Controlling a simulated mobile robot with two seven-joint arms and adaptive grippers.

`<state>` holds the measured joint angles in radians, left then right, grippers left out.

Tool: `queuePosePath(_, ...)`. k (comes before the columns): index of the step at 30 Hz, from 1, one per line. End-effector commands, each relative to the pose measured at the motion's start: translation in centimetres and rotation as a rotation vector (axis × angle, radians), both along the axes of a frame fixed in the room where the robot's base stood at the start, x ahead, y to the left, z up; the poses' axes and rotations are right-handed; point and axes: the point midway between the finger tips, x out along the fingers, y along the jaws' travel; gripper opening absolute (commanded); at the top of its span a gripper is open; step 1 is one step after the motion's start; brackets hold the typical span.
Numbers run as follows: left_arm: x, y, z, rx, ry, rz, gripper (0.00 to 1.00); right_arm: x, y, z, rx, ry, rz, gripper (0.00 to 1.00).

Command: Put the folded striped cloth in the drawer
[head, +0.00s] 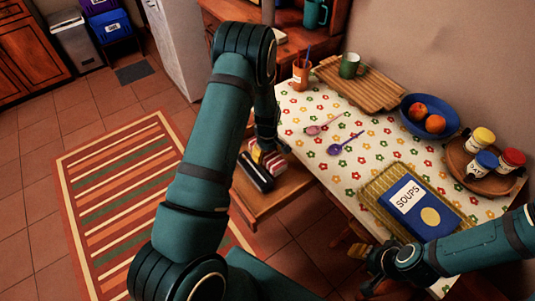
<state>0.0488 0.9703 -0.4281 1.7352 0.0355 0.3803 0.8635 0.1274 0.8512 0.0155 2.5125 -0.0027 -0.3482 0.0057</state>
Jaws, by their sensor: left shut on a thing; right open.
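The folded striped cloth (256,176), with dark, red and pale bands, is at the open wooden drawer (268,208) on the table's left side. My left gripper (264,154) points down from above and is shut on the cloth, partly covering it. The cloth appears within the drawer's outline, but I cannot tell whether it rests on the bottom or hangs just above it. My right gripper (366,262) is open and empty, low at the table's front edge, away from the drawer.
The table's flowered cloth (345,178) carries spoons, a soups book (424,208) on a woven mat, a blue fruit bowl (430,117), a tray of jars (483,158) and a slatted board (362,84) with a green mug. A striped rug (125,195) lies on the floor at left.

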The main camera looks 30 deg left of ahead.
Motion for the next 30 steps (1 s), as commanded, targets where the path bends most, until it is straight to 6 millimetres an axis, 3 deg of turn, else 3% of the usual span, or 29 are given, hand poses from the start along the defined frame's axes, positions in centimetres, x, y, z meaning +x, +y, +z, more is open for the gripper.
queuePosePath(23,0.0,0.0,-1.1,0.000,-0.001,0.000,0.26,0.2,0.0,-1.0,-0.001,-0.006,-0.001,0.47)
queuePosePath(24,0.0,0.0,-1.1,0.000,-0.001,0.000,0.81,0.2,0.0,-0.9,-0.001,-0.006,-0.001,0.47)
queuePosePath(25,0.0,0.0,-1.1,0.000,-0.001,0.000,0.91,0.2,0.0,-0.9,-0.001,-0.006,-0.001,0.47)
queuePosePath(26,0.0,0.0,-1.1,0.000,-0.001,0.000,0.99,0.2,0.0,-0.9,-0.001,-0.006,-0.001,0.47)
queuePosePath(30,0.0,0.0,-1.1,0.000,-0.001,0.000,0.99,0.2,0.0,-0.9,-0.001,-0.006,-0.001,0.47)
